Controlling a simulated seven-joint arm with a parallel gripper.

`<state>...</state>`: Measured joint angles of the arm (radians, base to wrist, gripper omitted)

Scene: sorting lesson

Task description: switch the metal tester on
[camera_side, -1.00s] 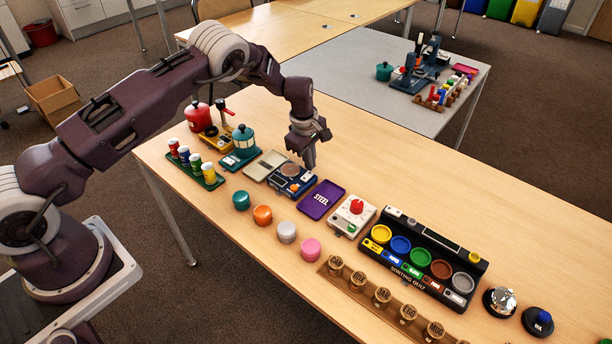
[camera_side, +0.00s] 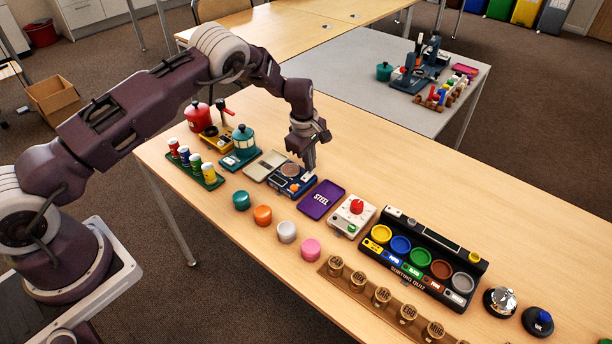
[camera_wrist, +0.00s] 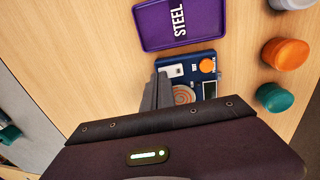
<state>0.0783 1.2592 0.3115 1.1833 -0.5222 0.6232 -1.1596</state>
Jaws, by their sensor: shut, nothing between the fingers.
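The metal tester is a blue box (camera_side: 281,184) in the side view, with a round coil plate on top. In the wrist view the tester (camera_wrist: 209,64) shows a copper spiral coil (camera_wrist: 184,95), an orange knob (camera_wrist: 207,65), a small dark display (camera_wrist: 209,91) and a white switch (camera_wrist: 174,71). My gripper (camera_side: 310,170) is shut and empty, pointing down over the tester's far right part. In the wrist view its fingertips (camera_wrist: 163,77) are close beside the white switch; I cannot tell whether they touch it. The fingers hide part of the tester's edge.
A purple STEEL tray (camera_side: 334,191) lies right of the tester, and a beige tray (camera_side: 254,168) left. A white box with a red knob (camera_side: 356,206) and the black sorting quiz rack (camera_side: 395,214) stand further right. Coloured pucks (camera_side: 263,214) lie in front.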

